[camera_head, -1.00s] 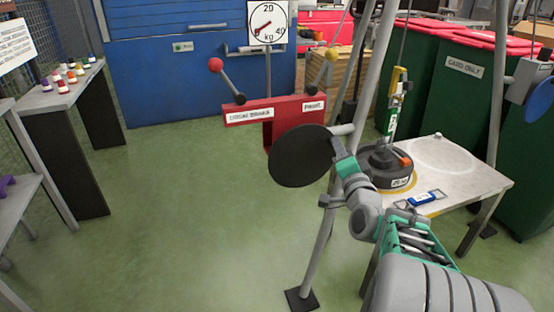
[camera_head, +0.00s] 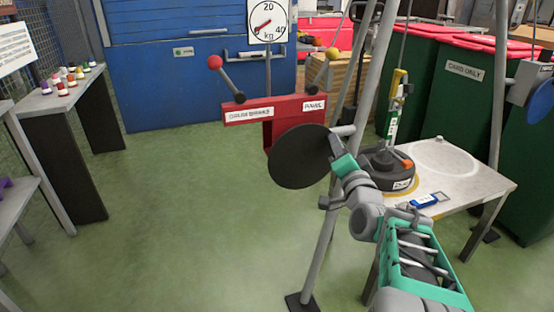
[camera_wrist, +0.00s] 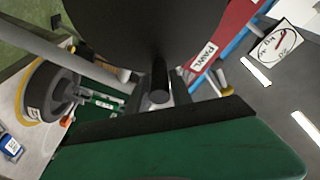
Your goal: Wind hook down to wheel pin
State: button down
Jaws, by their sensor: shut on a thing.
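A dark round disc (camera_head: 298,157), the winch wheel, stands at the middle of the head view. My gripper (camera_head: 337,148) is at its right edge, shut on the crank handle. In the wrist view the dark handle (camera_wrist: 159,88) runs from the disc toward my gripper. The hook gear (camera_head: 398,84), yellow at the top with a green and white body, hangs on a line at the right. Its lower end is just above or at the middle of the black wheel (camera_head: 385,172), which lies flat on the table. I cannot tell whether hook and pin touch.
Red plate (camera_head: 272,110) carries a red-knob lever (camera_head: 216,63) and a yellow-knob lever (camera_head: 332,54). A kg dial (camera_head: 267,21) is behind. Grey poles (camera_head: 365,70) stand beside the disc. The pale table (camera_head: 470,182) holds a blue device (camera_head: 425,202). Green floor is clear at left.

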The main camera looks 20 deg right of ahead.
jog(key=shift+a+r+n+b, duration=0.25)
jog(key=shift+a+n+b, duration=0.1)
jog(key=shift+n+b, duration=0.2)
jog(key=shift+a+r+n+t+y+b, duration=0.3)
jog(key=shift+a+n+b, duration=0.2)
jog(key=shift+n+b, duration=0.6)
jog(key=shift+a+r+n+b, duration=0.2)
jog(key=shift+n+b, duration=0.05)
jog(key=shift+b, duration=0.55)
jog(key=c, duration=1.4)
grip_release()
jog(key=shift+a, duration=0.1)
jog(key=o, duration=0.4)
jog(key=shift+r, duration=0.1)
